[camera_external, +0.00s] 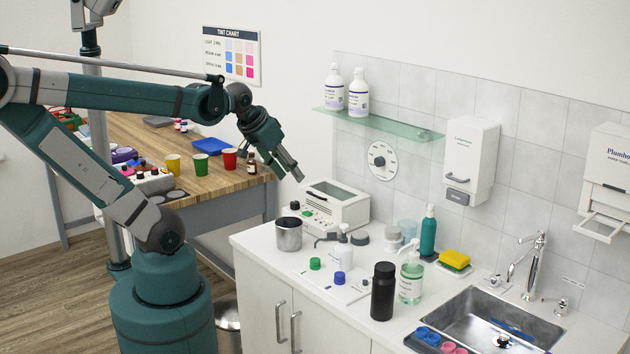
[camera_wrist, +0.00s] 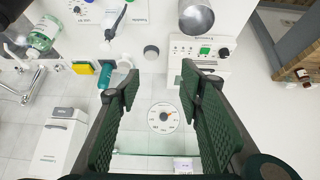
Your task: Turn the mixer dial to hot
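A round white dial (camera_external: 381,160) with a dark centre knob and marks around it is on the tiled wall below the glass shelf. It also shows in the wrist view (camera_wrist: 163,118), between my fingers in the picture, with a small orange mark near its centre. Its lettering is too small to read, so I cannot tell its setting or whether it is the mixer dial. My gripper (camera_external: 297,173) is open and empty, in the air left of the dial and apart from it. Both fingers show spread in the wrist view (camera_wrist: 160,75).
A glass shelf (camera_external: 380,124) with two bottles juts out above the dial. A white dispenser (camera_external: 470,162) hangs to its right. A white benchtop device (camera_external: 335,203) and metal cup (camera_external: 288,234) stand below. A tap (camera_external: 530,265) stands by the sink (camera_external: 470,303). Bottles crowd the counter.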

